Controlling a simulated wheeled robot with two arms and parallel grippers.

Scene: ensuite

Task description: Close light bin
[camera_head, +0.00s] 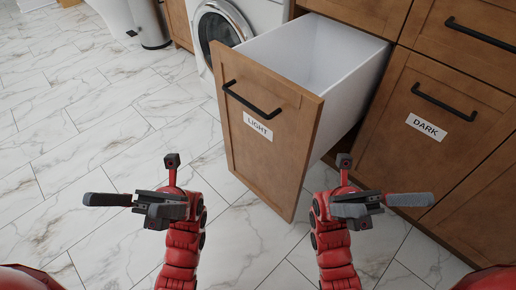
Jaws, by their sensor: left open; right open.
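The light bin (268,155) is a pull-out drawer with a wooden front, a black bar handle (251,100) and a "LIGHT" label (258,126). It stands pulled out from the cabinet, and its white inside looks empty where I see it. My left gripper (162,208) is open and empty, below and to the left of the bin front. My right gripper (356,208) is open and empty, to the right of the front's lower edge. Neither gripper appears to touch the bin.
The dark bin (413,143), with a "DARK" label and black handle, is shut to the right. Drawers (462,42) sit above it. A white washing machine (221,30) stands behind the light bin. The marble-tiled floor (75,165) is clear on the left.

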